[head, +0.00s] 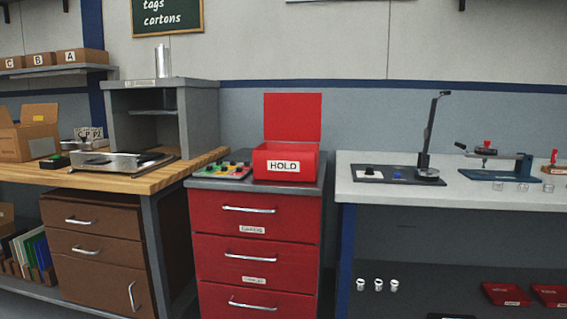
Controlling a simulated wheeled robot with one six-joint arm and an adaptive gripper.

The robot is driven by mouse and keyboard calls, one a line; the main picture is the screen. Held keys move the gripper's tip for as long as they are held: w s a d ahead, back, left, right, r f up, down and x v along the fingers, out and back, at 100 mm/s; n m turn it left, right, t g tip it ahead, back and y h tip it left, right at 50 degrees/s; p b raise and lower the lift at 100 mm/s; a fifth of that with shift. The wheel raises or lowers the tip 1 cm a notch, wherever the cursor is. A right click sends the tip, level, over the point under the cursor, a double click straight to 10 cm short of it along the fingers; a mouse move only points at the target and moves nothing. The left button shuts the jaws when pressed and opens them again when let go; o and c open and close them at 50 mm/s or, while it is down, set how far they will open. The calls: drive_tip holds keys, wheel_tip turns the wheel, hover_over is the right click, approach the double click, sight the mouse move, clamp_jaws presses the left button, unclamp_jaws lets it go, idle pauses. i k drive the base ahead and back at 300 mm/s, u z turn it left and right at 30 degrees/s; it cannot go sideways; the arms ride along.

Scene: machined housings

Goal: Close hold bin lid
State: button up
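The red hold bin (259,167) stands on top of the red drawer cabinet, with a white "HOLD" label on its front. Its red lid (292,117) is open and stands upright at the back of the bin. The inside of the bin is mostly hidden behind its front wall. My gripper is not in the head view.
The red drawer cabinet (212,239) has several closed drawers. A panel with coloured knobs (222,171) sits left of the bin. A wooden bench (178,170) with a grey cabinet (201,120) is at left. A white bench (400,192) with a black stand (427,140) is at right.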

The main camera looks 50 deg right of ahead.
sight(289, 116)
drive_tip(key=z, duration=0.6)
drive_tip(key=i, duration=0.95)
drive_tip(key=z, duration=1.15)
drive_tip(key=i, duration=0.3)
drive_tip(key=u, duration=1)
drive_tip(key=k, duration=1.2)
drive_tip(key=z, duration=1.3)
drive_tip(key=i, duration=0.35)
drive_tip(key=z, duration=0.1)
